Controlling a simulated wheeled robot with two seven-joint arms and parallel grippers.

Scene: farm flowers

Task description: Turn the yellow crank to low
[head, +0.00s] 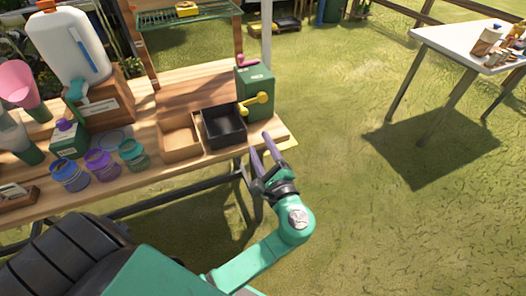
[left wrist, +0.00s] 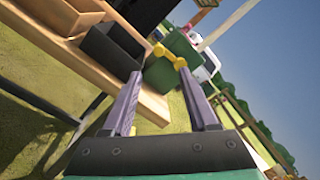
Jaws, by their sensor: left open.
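The yellow crank (head: 255,103) sticks out from the front of a green box (head: 262,80) at the right end of the wooden bench. The crank also shows in the left wrist view (left wrist: 169,56), between and beyond my fingertips. Its arm points to the right and slightly up in the head view. My left gripper (head: 261,142) is open and empty, just off the bench's front right corner, nearer to me than the crank and apart from it. The gripper's two purple fingers also show in the left wrist view (left wrist: 160,74). My right gripper is not in view.
Several small jars and a white dispenser (head: 62,45) stand farther left on the bench (head: 277,134). Open grass lies to the right, before a white table (head: 450,48).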

